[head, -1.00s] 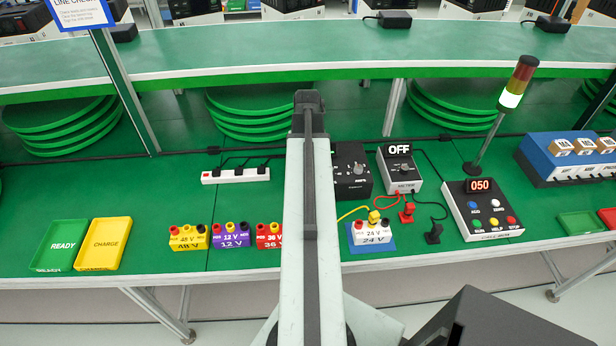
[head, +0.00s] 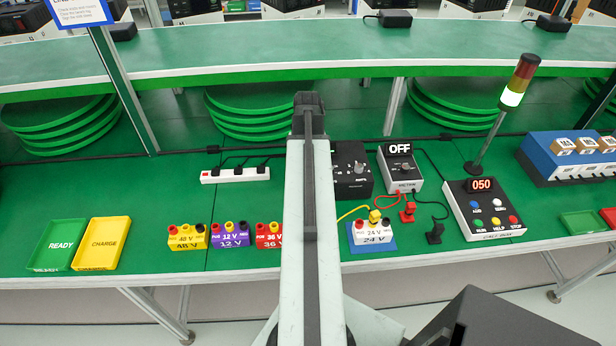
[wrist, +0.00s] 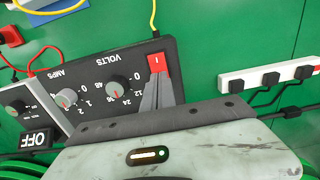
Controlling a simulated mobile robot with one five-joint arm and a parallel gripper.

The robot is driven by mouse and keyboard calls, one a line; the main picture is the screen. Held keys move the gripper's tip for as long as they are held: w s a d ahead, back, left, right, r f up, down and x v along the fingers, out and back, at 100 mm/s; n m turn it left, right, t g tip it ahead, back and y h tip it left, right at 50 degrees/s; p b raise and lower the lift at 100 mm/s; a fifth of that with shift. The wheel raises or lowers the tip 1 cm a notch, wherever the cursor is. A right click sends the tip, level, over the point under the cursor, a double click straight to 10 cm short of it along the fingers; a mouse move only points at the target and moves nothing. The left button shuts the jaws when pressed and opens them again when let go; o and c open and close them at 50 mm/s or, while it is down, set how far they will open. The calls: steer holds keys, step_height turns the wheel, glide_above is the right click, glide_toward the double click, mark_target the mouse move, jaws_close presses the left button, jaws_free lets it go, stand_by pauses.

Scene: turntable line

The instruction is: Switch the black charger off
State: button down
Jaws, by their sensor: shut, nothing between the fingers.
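The black charger (head: 353,180) sits on the green bench in the head view, its left part hidden behind my arm. In the wrist view the charger (wrist: 120,62) shows a VOLTS knob (wrist: 116,85), an AMPS knob (wrist: 66,98) and a red rocker switch (wrist: 157,63) marked with a white I. My gripper (wrist: 156,82) is shut and empty, its fingertips at the lower edge of the switch in the picture. I cannot tell whether they touch it. The gripper is hidden behind my arm in the head view.
A meter (head: 401,170) with an OFF display stands right of the charger. A white power strip (head: 236,175) lies to the left. A 24 V battery (head: 372,234) with leads is in front. A call box (head: 482,212) and a lamp post (head: 490,140) stand further right.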

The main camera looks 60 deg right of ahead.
steer(key=shift+f, duration=0.3)
step_height(320, 180, up, 7)
steer(key=p, duration=0.6)
steer(key=shift+p, duration=0.3)
steer(key=shift+w, duration=0.1)
